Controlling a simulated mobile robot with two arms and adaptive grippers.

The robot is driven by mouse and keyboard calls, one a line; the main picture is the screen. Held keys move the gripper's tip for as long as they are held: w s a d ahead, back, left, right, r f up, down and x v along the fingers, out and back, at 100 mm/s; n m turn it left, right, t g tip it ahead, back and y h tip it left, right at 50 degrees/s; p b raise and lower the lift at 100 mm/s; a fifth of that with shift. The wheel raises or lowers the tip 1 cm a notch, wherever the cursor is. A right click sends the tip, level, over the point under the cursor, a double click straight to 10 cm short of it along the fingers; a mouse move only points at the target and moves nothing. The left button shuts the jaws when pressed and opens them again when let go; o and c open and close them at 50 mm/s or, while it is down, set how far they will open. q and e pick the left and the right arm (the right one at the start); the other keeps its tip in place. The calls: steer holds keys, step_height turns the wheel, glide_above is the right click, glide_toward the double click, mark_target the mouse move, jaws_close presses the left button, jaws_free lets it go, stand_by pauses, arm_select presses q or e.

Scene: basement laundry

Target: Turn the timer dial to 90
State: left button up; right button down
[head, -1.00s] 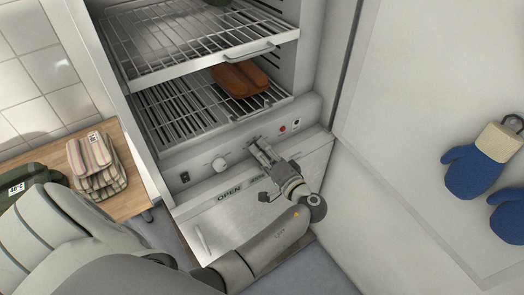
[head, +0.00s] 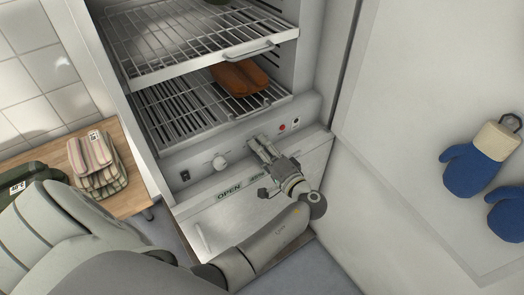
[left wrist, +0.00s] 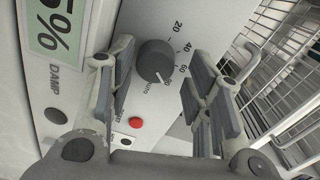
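My left gripper (head: 258,143) is at the cabinet's control panel (head: 240,141) and hides the dial in the head view. In the left wrist view its two fingers (left wrist: 160,84) are spread with the dial between them and gaps on both sides. My right gripper is out of view.
Wire racks (head: 180,112) with brown items (head: 238,78) are above. Striped cloths (head: 96,162) lie on a wooden table. Blue mitts (head: 470,171) hang right.

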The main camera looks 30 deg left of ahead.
arm_select(q)
steer(key=shift+s+d+f, duration=0.1)
steer(key=shift+f, duration=0.35)
steer(key=shift+s+d+f, duration=0.1)
steer(key=shift+s+d, duration=0.05)
steer(key=shift+d, duration=0.2)
steer(key=v, duration=0.7)
steer(key=shift+r, duration=0.4)
